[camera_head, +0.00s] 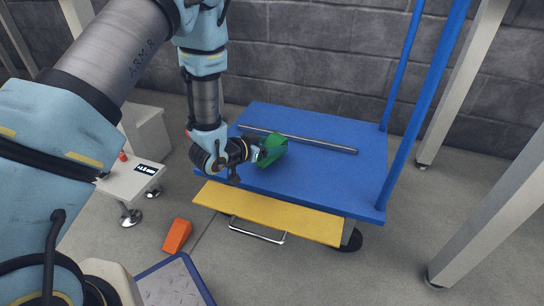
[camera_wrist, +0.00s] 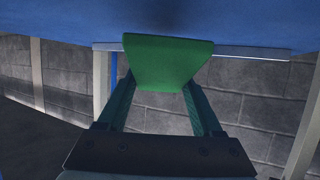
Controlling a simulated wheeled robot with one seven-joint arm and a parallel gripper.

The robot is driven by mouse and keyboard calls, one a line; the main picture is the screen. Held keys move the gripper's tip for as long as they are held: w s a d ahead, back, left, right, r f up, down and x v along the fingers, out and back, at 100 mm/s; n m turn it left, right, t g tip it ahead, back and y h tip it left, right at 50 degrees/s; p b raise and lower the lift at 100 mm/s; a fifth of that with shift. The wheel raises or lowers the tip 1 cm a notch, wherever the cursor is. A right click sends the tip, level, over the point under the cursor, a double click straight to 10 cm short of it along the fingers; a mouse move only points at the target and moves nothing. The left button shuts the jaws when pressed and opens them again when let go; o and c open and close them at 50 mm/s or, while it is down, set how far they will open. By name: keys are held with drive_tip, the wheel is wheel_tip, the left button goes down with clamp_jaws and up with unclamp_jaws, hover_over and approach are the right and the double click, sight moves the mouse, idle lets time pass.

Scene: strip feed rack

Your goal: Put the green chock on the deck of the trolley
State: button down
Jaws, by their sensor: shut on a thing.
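The green chock (camera_head: 274,149) is a wedge-shaped block, seen over the blue deck of the trolley (camera_head: 325,185). My gripper (camera_head: 260,156) is shut on the chock, reaching in from the left side of the deck. In the wrist view the chock (camera_wrist: 168,62) sits between the two fingers of my gripper (camera_wrist: 160,84), with the blue deck (camera_wrist: 230,22) behind it at the top. I cannot tell whether the chock touches the deck.
A grey metal bar (camera_head: 310,144) lies across the deck behind the chock. A yellow drawer (camera_head: 270,213) with a handle shows at the trolley's front. Blue uprights (camera_head: 425,95) rise at its right. An orange wedge (camera_head: 177,235) lies on the floor beside a small white stand (camera_head: 130,180).

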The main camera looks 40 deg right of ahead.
drive_tip(key=shift+f+b, duration=0.55)
drive_tip(key=shift+f, duration=0.85)
drive_tip(key=shift+f, duration=0.1)
drive_tip(key=shift+f, duration=0.1)
drive_tip(key=shift+c, duration=0.2)
unclamp_jaws()
drive_tip(key=shift+r, duration=0.25)
drive_tip(key=p+v, duration=0.4)
drive_tip(key=v, duration=0.8)
drive_tip(key=shift+p, duration=0.4)
